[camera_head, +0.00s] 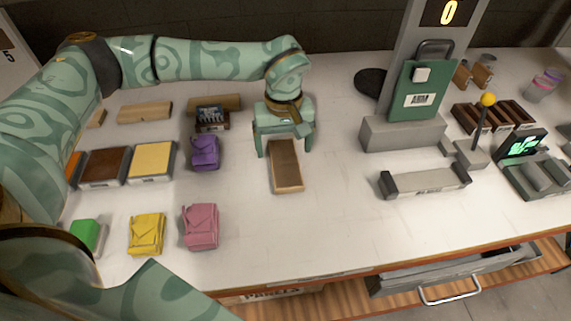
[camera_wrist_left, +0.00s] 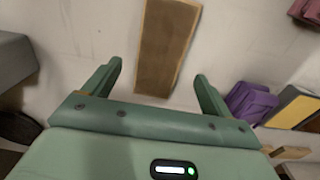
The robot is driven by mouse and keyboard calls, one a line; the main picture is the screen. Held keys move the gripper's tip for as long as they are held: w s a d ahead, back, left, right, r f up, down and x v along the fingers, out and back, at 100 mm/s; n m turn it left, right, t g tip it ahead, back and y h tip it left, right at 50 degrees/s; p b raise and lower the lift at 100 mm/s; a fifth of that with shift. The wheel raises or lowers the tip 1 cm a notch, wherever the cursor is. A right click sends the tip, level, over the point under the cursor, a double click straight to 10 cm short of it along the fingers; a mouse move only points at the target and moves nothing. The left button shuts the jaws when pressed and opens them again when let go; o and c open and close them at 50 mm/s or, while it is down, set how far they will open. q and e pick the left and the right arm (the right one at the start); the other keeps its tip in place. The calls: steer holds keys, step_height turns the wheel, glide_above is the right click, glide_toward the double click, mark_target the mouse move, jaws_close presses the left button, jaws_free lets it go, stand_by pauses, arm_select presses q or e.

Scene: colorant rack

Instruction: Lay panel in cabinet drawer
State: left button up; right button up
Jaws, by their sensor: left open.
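A brown panel with a tan edge (camera_head: 286,165) lies flat on the white table near its middle. It also shows in the left wrist view (camera_wrist_left: 166,45). My left gripper (camera_head: 284,152) is open above the far end of the panel, with one finger to each side. In the left wrist view the open fingers (camera_wrist_left: 158,72) are empty and the panel lies beyond them. A grey drawer with a metal handle (camera_head: 450,292) shows below the front table edge at the right; how far it is open is hard to tell. My right gripper is not in view.
Pink (camera_head: 201,226), yellow (camera_head: 147,233) and purple (camera_head: 204,152) pouches lie left of the panel. A brown and a yellow framed panel (camera_head: 152,161) lie farther left. A grey bracket (camera_head: 425,181) and stand (camera_head: 402,134) are at the right. The table in front of the panel is clear.

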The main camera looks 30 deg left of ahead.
mark_target(285, 160)
arm_select(q)
step_height(285, 160, down, 4)
steer(key=shift+w+f+b, duration=0.15)
steer(key=shift+b, duration=0.35)
steer(key=c, duration=1.2)
